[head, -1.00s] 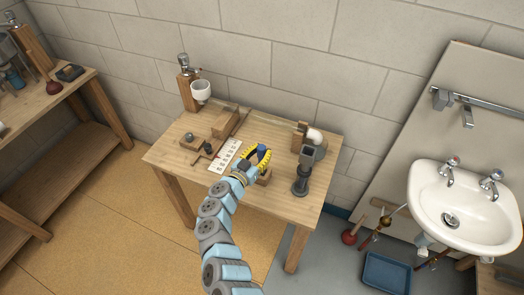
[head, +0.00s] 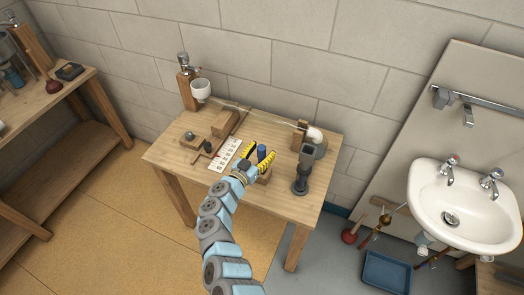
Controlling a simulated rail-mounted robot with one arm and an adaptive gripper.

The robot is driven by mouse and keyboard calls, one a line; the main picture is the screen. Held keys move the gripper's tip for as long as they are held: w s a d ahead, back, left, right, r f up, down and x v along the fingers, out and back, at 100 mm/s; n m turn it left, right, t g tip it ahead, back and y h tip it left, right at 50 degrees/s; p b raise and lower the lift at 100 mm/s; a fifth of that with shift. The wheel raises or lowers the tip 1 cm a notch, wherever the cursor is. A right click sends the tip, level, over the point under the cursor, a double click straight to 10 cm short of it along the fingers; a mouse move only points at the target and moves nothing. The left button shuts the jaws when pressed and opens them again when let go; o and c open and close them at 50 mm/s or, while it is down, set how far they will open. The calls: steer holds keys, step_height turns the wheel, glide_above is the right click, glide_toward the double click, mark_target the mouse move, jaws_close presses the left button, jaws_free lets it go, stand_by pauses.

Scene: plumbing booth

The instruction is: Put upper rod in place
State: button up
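My gripper (head: 258,155) is over the front middle of the wooden table (head: 190,158). Its yellow-and-black fingers are spread apart, with a blue cylindrical thing (head: 261,151) showing between or just behind them. I cannot tell whether they touch it. A thin dark rod (head: 241,121) lies by a wooden block on the table's left half. A thin pale line, perhaps a rod or tube, runs along the table's back. I cannot tell which piece is the upper rod.
A dark grey upright tool (head: 303,172) stands close right of my gripper. A white marked strip (head: 226,155) lies to its left. A sink (head: 470,195) is at right.

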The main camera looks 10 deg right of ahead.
steer(key=shift+a, duration=0.1)
steer(key=shift+v, duration=1.3)
steer(key=shift+s+a, duration=0.45)
steer(key=shift+s, duration=0.05)
steer(key=v, duration=0.8)
